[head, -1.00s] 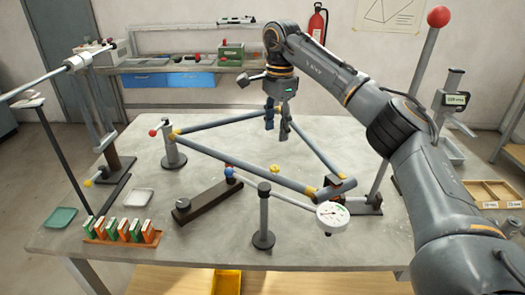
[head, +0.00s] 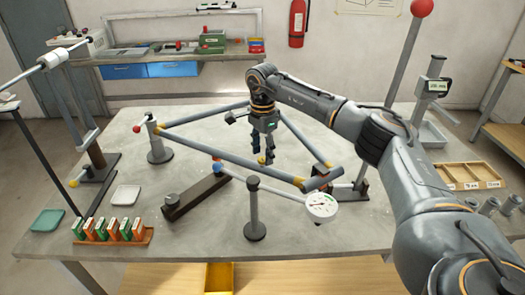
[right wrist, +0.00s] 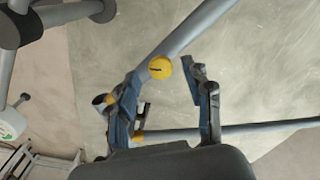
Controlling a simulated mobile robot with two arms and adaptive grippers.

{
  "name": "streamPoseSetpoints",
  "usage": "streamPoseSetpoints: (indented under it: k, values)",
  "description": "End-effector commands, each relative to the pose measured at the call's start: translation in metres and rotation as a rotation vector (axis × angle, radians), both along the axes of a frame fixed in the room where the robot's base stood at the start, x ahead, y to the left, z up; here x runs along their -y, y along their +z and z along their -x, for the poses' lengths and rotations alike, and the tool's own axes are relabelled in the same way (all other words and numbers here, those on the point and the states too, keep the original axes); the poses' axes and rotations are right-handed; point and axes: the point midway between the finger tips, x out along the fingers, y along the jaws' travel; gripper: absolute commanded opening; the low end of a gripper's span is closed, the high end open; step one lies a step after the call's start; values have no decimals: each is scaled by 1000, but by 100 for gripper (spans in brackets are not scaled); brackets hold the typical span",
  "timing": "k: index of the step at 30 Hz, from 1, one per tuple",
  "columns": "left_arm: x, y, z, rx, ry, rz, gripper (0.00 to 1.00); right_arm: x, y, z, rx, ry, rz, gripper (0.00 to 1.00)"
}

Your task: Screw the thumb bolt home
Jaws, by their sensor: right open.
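The thumb bolt (head: 262,159) has a yellow head and sits upright at the front tube (head: 215,152) of the frame. In the right wrist view its round head (right wrist: 160,67) shows a dark slot line and lies over the grey tube (right wrist: 185,35). My right gripper (head: 263,151) is open and points down just above the bolt. In the right wrist view the fingers (right wrist: 163,73) stand to either side of the head, with gaps visible. I cannot tell how deep the bolt sits. My left gripper is out of view.
A red-ball post (head: 406,60) rises at the right.

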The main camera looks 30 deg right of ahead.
Motion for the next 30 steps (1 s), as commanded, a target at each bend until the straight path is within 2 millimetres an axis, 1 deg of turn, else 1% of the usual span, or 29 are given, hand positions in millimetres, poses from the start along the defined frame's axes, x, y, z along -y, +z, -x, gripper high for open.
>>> streamPoseSetpoints:
  k: [4, 11, 12, 14, 15, 19, 20, 26, 30]
  values:
    - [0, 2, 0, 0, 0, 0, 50, 0, -8, 0, -1, 0, 1, 50]
    - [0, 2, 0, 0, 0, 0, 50, 0, -9, 0, 0, 0, 1, 50]
    - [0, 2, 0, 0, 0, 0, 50, 0, -9, 0, 0, 0, 1, 48]
    - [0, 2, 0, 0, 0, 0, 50, 0, -9, 0, -1, 0, 0, 36]
    - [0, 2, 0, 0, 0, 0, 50, 0, -9, 0, -1, 0, 0, 28]
    - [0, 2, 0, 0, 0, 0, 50, 0, -9, 0, -1, 0, 0, 2]
    - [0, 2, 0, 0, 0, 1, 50, 0, -9, 0, -1, 0, 0, 0]
    - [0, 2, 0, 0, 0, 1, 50, 0, -9, 0, -2, -10, 0, 0]
    - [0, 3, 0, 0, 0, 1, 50, 0, -9, 0, -2, -46, 0, 0]
